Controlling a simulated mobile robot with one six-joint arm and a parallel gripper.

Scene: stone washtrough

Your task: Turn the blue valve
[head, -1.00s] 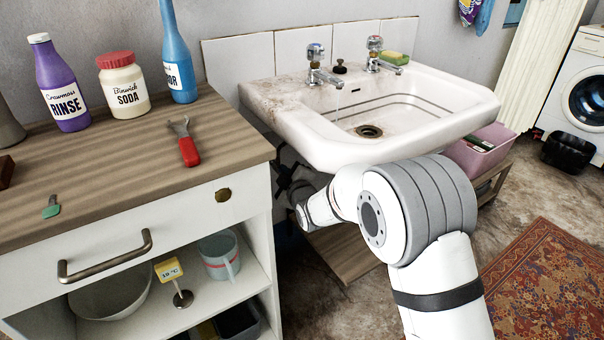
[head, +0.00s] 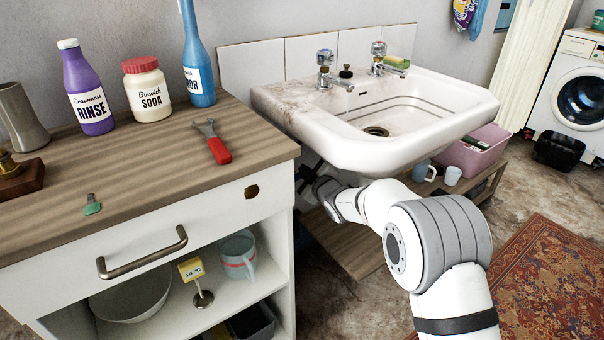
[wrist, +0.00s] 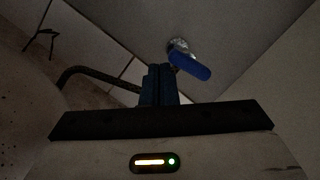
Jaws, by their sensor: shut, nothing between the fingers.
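In the wrist view, a blue lever handle (wrist: 190,66) sits on a small metal valve body (wrist: 178,46) in the dark space under the sink. My gripper (wrist: 158,70) shows there with its two dark fingers together and nothing between them. The fingertips are just left of the lever in the picture; I cannot tell whether they touch it. In the head view, my arm reaches under the left side of the white sink (head: 400,150). The valve is not visible there, and the gripper is mostly hidden by the cabinet and sink.
A wooden-topped cabinet (head: 150,185) stands close on the left, holding bottles and a red-handled wrench (head: 214,143). A low shelf (head: 345,250) lies under the sink, with mugs and a pink basin (head: 478,152). In the wrist view, a dark bent pipe (wrist: 95,75) runs left of the fingers.

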